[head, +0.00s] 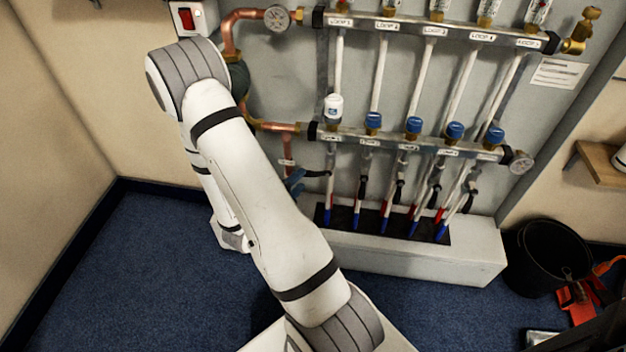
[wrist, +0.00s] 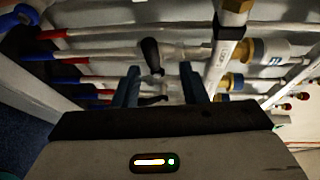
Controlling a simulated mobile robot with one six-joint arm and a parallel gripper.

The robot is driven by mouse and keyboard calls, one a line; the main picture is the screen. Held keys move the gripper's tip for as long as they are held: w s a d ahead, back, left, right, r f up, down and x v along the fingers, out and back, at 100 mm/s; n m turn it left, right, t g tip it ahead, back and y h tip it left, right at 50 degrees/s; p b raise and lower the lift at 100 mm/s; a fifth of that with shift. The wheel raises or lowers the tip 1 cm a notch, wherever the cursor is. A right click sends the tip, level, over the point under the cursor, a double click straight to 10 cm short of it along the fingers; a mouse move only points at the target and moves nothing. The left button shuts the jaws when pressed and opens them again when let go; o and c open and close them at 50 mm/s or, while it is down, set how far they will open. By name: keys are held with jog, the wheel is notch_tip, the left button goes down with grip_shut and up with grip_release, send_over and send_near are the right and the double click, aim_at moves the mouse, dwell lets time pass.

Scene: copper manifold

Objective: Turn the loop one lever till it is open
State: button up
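The loop one lever (head: 317,173) is a black handle below the left end of the lower manifold bar. It sticks out sideways, across its white pipe. In the wrist view the loop one lever (wrist: 151,56) is joined to a pale valve body on its right. My gripper (head: 298,180) is at the lever's left, mostly hidden behind my arm. In the wrist view my gripper (wrist: 160,72) is open, with blue fingers apart. The lever shows between the fingertips with space on both sides; I cannot tell whether its end is inside the fingers' reach.
The lower manifold bar (head: 400,143) carries a white cap (head: 334,107) above loop one and blue caps on the others. Several other black levers, such as this one (head: 398,190), hang along their pipes. A ledge (head: 420,265) is below. A black bucket (head: 553,255) stands at right.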

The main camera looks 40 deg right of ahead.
aim_at(306, 176)
jog(key=shift+w+f+n+t, duration=0.15)
jog(key=shift+f+n+t, duration=0.2)
jog(key=shift+f, duration=0.25)
jog(key=shift+b+x, duration=1.1)
jog(key=shift+x, duration=2.7)
jog(key=shift+c, duration=0.5)
grip_shut()
